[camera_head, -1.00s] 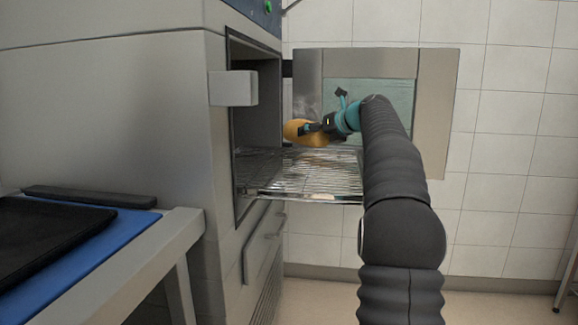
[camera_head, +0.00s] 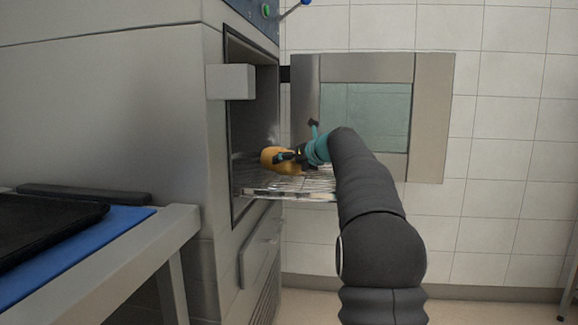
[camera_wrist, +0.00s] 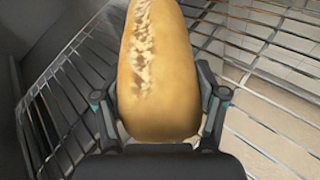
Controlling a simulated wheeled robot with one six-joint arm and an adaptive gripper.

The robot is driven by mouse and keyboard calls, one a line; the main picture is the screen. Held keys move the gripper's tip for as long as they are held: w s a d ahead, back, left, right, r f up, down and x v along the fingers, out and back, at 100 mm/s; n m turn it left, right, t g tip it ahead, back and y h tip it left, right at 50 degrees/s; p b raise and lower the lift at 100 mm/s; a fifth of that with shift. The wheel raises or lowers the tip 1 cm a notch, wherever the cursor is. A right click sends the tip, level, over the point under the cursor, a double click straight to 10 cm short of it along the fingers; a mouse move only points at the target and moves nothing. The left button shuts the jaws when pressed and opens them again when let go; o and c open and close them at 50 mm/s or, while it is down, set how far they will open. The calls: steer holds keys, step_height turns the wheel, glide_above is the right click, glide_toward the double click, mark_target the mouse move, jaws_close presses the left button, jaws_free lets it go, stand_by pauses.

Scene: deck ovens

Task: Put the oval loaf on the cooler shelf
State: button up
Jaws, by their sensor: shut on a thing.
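The oval loaf (camera_head: 272,158) is golden brown, with a pale rough strip on its crust. It also fills the middle of the wrist view (camera_wrist: 160,75). My gripper (camera_head: 285,157) is shut on the loaf, with one finger on each side of it in the wrist view (camera_wrist: 160,110). The loaf is at the cooler's opening, over the wire shelf (camera_head: 290,191). The shelf also shows in the wrist view (camera_wrist: 262,105). I cannot tell whether the loaf touches the wires.
The cooler door (camera_head: 432,125) stands open at the right of the opening. The cooler's side wall (camera_head: 110,130) is at the left. A table with a blue top (camera_head: 90,245) and a dark tray (camera_head: 45,225) stands in front at the left. The visible shelf wires around the loaf are bare.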

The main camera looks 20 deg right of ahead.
steer(key=o, duration=1.3)
steer(key=shift+s+r, duration=0.1)
steer(key=v, duration=1.2)
